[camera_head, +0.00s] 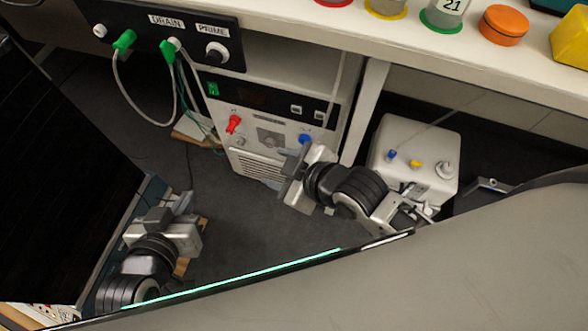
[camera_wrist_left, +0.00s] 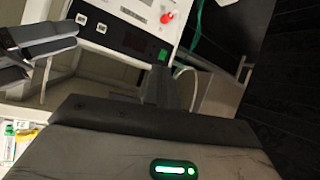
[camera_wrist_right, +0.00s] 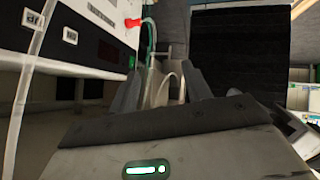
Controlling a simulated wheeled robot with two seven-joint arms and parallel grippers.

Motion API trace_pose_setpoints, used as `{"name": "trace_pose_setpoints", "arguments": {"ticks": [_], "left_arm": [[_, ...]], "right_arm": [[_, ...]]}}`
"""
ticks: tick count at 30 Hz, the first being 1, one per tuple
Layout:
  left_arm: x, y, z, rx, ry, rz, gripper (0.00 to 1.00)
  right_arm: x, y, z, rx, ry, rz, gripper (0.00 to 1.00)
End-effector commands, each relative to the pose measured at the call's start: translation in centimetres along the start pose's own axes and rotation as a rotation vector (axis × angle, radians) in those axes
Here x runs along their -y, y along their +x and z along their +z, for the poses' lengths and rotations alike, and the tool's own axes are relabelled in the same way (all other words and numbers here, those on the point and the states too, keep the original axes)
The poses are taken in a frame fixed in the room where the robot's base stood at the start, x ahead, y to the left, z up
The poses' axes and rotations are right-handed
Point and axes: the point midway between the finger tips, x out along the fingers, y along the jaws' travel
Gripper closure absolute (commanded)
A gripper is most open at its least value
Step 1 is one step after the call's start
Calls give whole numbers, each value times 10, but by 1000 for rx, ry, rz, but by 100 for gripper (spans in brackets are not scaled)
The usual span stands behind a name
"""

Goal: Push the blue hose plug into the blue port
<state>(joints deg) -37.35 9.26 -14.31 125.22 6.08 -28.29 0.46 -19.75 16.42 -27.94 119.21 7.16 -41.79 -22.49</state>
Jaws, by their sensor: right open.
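A blue fitting (camera_head: 305,139) shows at the right of the front panel on the white-grey unit (camera_head: 270,135), just above my right gripper. I cannot tell whether it is the hose plug, the port or both together. My right gripper (camera_head: 292,172) is open in front of the panel, its fingers apart in the right wrist view (camera_wrist_right: 160,90), with nothing visibly gripped. It partly hides the panel around the blue fitting. My left gripper (camera_head: 168,208) is low at the left, over the floor and away from the unit. Its fingers look together and empty in the left wrist view (camera_wrist_left: 170,88).
A red fitting (camera_head: 233,124) is on the panel's left. A clear hose (camera_head: 340,75) hangs by the unit's right. A white container (camera_head: 415,150) with blue and yellow fittings stands at right. The bench (camera_head: 400,55) overhangs; green plugs (camera_head: 124,41) hang upper left.

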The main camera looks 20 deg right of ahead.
Motion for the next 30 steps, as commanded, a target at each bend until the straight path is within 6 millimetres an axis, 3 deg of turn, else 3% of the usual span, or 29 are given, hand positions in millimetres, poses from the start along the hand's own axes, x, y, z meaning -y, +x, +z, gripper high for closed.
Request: {"name": "trace_pose_setpoints", "arguments": {"ticks": [1, 4, 9, 12, 16, 20, 30], "left_arm": [[1, 22, 27, -15, 0, 18, 100], [-3, 40, 44, -37, -4, 48, 100], [-8, 60, 66, -64, -9, 93, 100], [-12, 66, 72, -76, -12, 112, 100], [-14, 69, 74, -83, -12, 125, 100], [-16, 68, 72, -101, -12, 133, 100], [-26, 64, 60, -228, -43, 181, 100]], "right_arm": [[10, 37, 21, 20, -214, -47, 51], [18, 72, 49, 105, -643, -144, 51], [-5, 105, 111, 307, -1243, -278, 51], [-26, 110, 138, 416, -1461, -343, 51], [-44, 110, 155, 502, -1606, -397, 51], [-49, 114, 163, 525, -1640, -415, 51], [-52, 166, 197, 521, -1636, -414, 51]]}}
